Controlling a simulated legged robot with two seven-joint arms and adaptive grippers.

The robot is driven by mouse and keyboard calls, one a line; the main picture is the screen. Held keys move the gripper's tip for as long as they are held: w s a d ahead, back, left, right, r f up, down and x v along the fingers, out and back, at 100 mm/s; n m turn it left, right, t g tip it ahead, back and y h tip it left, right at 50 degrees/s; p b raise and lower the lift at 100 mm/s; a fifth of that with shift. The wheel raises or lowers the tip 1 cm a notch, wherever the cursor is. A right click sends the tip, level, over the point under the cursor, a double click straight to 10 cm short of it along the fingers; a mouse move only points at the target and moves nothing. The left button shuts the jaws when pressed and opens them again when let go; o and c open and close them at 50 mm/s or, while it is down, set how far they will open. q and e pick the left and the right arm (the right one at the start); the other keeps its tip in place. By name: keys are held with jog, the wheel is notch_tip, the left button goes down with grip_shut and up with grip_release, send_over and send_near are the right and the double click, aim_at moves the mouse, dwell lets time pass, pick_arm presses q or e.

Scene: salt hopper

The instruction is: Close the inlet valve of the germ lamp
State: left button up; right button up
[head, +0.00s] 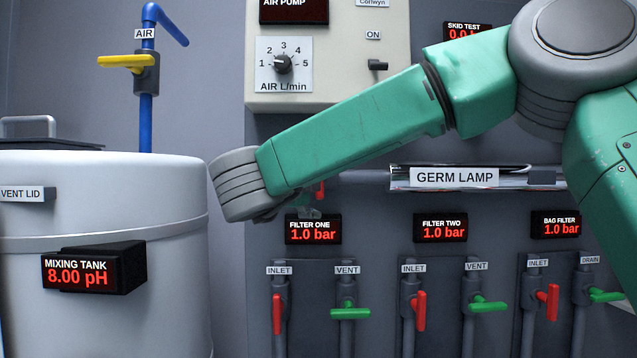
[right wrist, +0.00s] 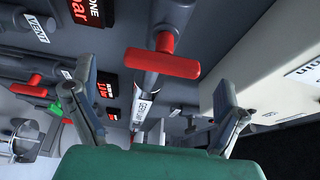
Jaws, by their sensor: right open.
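The germ lamp (head: 545,183) is a shiny horizontal tube with a white GERM LAMP label (head: 454,177) in the head view. A red valve handle (head: 320,189) shows at its left end, partly hidden by my right arm. In the right wrist view this red handle (right wrist: 163,64) lies across the pipe, ahead of the jaws. My right gripper (right wrist: 148,85) is open, with one finger on each side of the view and nothing between them. In the head view its fingers are mostly hidden behind the wrist. My left gripper is not in view.
Below are red and green valve handles, including the filter one inlet (head: 277,314) and vent (head: 350,313). The FILTER ONE display (head: 313,229) sits just under the gripper. The air pump box (head: 340,60) is above, the mixing tank (head: 100,210) at left.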

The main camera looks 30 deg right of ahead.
jog(key=v, duration=0.8)
jog(key=shift+s, duration=0.15)
